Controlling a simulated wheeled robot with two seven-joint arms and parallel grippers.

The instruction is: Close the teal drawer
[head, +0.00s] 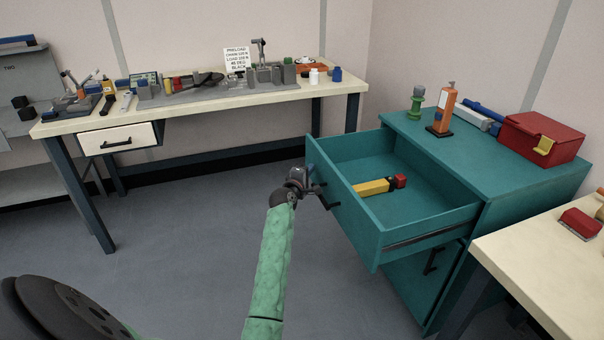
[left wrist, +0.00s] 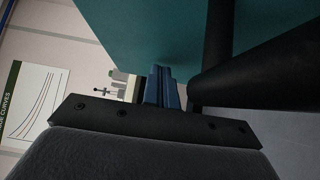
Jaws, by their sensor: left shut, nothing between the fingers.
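The teal drawer (head: 343,212) is pulled well out of the teal cabinet (head: 545,190). A yellow bar with a red end (head: 378,186) lies inside it. My left gripper (head: 318,187) is at the outer face of the drawer front, beside its black handle (head: 330,200). In the left wrist view, the blue fingers (left wrist: 162,88) are together and empty, close to the black handle (left wrist: 217,60) and the teal drawer front (left wrist: 150,30). I cannot tell whether they touch it. My right gripper is not in view.
A red toolbox (head: 540,138), an orange tool (head: 443,112) and a green part (head: 416,102) stand on the cabinet top. A cream table (head: 530,260) is close on the right. A long workbench (head: 215,100) stands at the back. The grey floor left of the drawer is clear.

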